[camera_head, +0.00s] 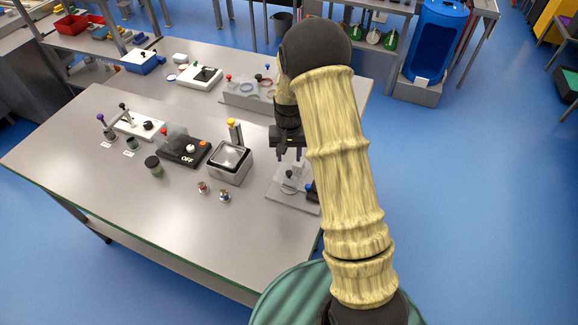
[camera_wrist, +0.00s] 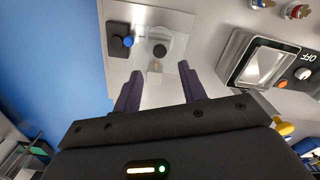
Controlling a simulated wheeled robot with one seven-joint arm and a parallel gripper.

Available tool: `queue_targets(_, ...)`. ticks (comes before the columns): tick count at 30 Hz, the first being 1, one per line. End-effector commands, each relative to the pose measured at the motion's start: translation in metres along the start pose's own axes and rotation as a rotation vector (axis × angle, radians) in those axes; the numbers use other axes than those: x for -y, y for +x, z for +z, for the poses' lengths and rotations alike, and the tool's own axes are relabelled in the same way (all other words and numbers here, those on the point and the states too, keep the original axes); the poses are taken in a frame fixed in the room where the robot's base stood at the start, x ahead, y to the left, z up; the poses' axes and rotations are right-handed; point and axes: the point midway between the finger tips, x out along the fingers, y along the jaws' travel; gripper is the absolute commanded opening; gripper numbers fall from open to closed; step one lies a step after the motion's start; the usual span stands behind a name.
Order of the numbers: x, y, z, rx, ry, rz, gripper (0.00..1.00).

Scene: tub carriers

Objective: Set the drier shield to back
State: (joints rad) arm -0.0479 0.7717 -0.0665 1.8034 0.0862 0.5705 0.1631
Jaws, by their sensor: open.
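I cannot tell for sure which part is the drier shield. Below my gripper (camera_head: 289,155) is a pale base plate (camera_head: 284,203) near the table's right edge, with a small pale block (camera_head: 293,173) on it and a dark block with a blue knob (camera_head: 311,190) at its right. In the wrist view a clear sheet (camera_wrist: 178,48) shows around a round dark part (camera_wrist: 160,51), with the pale block (camera_wrist: 155,68) between my fingertips (camera_wrist: 160,72) in the picture. My gripper is open and empty, pointing down above this fixture.
A metal tub (camera_head: 229,173) stands left of the fixture. A tray with a clear cover (camera_head: 242,95) lies behind. The table's front left (camera_head: 150,215) is clear.

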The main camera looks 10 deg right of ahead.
Motion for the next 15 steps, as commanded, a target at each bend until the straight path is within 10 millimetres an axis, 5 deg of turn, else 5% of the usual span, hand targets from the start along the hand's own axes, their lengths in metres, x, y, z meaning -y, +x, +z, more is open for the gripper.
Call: queue_targets(15,-0.001,0.068,0.000,0.001,0.000,0.000,0.42)
